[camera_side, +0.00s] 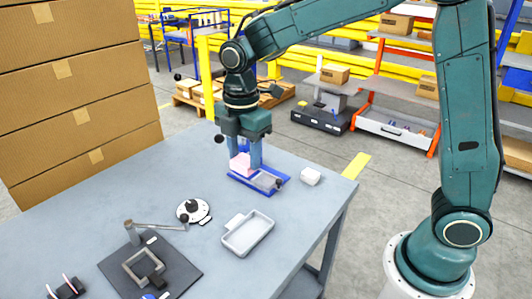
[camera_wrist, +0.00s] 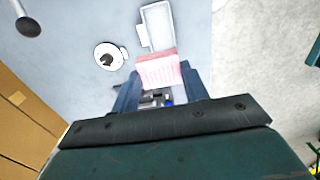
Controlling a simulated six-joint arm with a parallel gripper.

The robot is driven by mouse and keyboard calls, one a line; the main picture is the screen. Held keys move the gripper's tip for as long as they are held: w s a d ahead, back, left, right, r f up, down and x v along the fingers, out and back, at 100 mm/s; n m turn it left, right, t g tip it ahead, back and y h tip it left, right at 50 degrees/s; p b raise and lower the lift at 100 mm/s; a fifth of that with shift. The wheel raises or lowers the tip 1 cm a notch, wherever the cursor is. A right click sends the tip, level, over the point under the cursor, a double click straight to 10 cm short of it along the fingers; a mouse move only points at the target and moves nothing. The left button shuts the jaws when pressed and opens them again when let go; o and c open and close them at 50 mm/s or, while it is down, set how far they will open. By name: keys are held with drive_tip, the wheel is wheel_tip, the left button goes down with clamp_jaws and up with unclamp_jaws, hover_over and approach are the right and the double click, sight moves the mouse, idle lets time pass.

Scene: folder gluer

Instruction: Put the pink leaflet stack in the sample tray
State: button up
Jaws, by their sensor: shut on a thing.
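The pink leaflet stack (camera_side: 240,165) is between the fingers of my gripper (camera_side: 248,164), which is shut on it over the far right part of the table. In the wrist view the stack (camera_wrist: 158,70) shows as pink layered sheets between the fingertips of my gripper (camera_wrist: 160,86). A blue frame (camera_side: 272,187) lies directly below. I cannot tell whether the stack touches it. A light grey shallow tray (camera_side: 248,234), which looks like the sample tray, lies empty nearer the camera. In the wrist view the tray (camera_wrist: 157,25) is just beyond the stack.
A small white block (camera_side: 310,176) sits right of the blue frame. A round white dial (camera_side: 193,210) lies left of the tray. A dark mat (camera_side: 180,274) with a metal fixture is at the front. Stacked cardboard boxes (camera_side: 80,90) stand at the left. The table between frame and tray looks clear.

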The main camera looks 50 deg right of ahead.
wheel_tip(320, 180, down, 16)
idle(0.6)
drive_tip(key=shift+f, duration=2)
drive_tip(key=shift+f, duration=0.6)
drive_tip(key=o, duration=1)
drive_tip(key=shift+o, duration=0.2)
drive_tip(key=shift+r, duration=0.15)
wheel_tip(320, 180, up, 13)
